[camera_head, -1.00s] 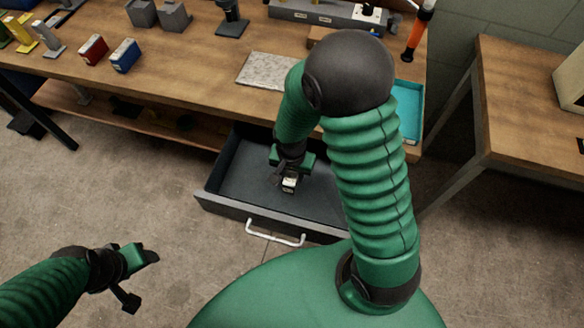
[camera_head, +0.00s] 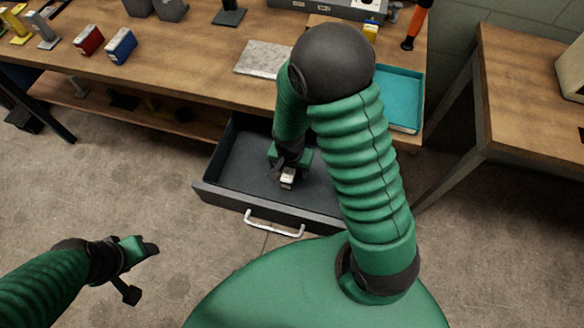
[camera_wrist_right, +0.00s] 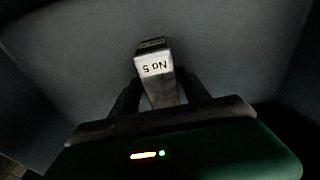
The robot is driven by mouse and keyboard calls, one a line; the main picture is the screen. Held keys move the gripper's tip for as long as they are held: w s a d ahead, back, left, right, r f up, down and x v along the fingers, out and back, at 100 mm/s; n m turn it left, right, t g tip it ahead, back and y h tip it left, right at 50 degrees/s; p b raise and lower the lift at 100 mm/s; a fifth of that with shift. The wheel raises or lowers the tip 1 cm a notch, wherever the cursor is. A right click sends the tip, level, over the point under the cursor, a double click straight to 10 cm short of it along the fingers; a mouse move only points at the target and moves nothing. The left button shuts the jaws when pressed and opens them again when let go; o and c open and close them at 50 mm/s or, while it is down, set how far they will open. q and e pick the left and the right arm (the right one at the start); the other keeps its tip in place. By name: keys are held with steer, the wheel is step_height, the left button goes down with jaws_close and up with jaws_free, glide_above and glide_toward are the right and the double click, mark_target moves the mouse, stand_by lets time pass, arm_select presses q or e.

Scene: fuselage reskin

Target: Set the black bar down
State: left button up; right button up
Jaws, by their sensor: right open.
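A dark bar with a white label reading "No 5" (camera_wrist_right: 157,70) is in the drawer, between the fingers of my right gripper (camera_wrist_right: 160,92) in the right wrist view. In the head view only its small pale end (camera_head: 288,178) shows below the gripper. My right gripper (camera_head: 285,172) is open, with a finger on each side of the bar. Whether the bar touches the drawer floor is hard to tell. The open drawer (camera_head: 235,200) is dark grey with a white handle. My left gripper (camera_head: 143,272) is open and empty above the concrete floor.
The wooden workbench (camera_head: 180,75) is above the drawer. It holds a speckled plate (camera_head: 262,59), a teal tray (camera_head: 398,95), and red (camera_head: 89,40) and blue (camera_head: 121,46) boxes. A second table (camera_head: 530,110) stands at right. The drawer's left part looks empty.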

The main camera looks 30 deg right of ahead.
mark_target(290, 170)
steer(key=r+p, duration=0.1)
steer(key=r, duration=0.3)
steer(key=a+r+p, duration=0.1)
steer(key=r, duration=0.3)
steer(key=s+r+p, duration=0.1)
steer(key=r, duration=0.3)
steer(key=shift+a, duration=0.15)
steer(key=s+a+r+n+t+y, duration=0.1)
steer(key=s+a+r+n, duration=0.2)
steer(key=n, duration=0.6)
steer(key=shift+s+a+r+n+t, duration=0.2)
steer(key=shift+s+a+n+t, duration=0.1)
steer(key=shift+a+n, duration=0.1)
steer(key=shift+d, duration=0.1)
